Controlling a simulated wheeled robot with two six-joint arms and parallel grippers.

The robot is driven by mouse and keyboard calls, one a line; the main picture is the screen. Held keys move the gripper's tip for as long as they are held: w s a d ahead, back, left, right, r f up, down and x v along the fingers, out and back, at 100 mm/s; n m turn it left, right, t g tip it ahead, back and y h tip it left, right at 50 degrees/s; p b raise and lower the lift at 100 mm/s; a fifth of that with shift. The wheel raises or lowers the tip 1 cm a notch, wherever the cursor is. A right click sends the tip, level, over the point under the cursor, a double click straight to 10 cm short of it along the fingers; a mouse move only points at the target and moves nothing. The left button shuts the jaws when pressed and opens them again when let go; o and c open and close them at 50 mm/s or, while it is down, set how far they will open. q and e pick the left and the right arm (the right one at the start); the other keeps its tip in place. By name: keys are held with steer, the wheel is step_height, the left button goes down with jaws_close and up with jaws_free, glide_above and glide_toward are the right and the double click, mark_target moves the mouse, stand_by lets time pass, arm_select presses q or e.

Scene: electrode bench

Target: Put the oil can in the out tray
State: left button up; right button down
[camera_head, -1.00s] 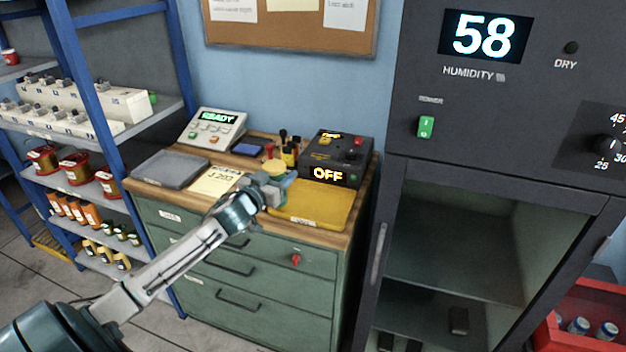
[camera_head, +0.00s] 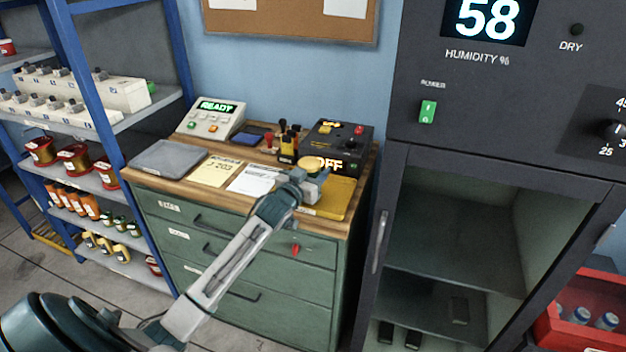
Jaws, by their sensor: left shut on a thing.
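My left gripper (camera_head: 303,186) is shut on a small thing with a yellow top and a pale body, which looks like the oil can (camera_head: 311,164). It is over the left part of the yellow tray (camera_head: 337,203) on the bench, which looks like the out tray. The gripper and arm hide part of the can and the tray's left side. I cannot tell whether the can touches the tray. My right gripper is not in view.
A black box reading OFF (camera_head: 342,142) stands behind the yellow tray. A holder with dark-handled tools (camera_head: 288,145), a READY console (camera_head: 212,119), a grey tray (camera_head: 168,159) and papers (camera_head: 253,179) share the bench. A dark cabinet (camera_head: 392,200) stands close on the right.

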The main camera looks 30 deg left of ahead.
arm_select(q)
steer(key=shift+f, duration=0.4)
steer(key=shift+r, duration=0.15)
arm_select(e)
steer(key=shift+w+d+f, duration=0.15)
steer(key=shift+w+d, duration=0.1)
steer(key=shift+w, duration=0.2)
arm_select(q)
steer(key=o, duration=1.3)
steer(key=shift+c, duration=0.2)
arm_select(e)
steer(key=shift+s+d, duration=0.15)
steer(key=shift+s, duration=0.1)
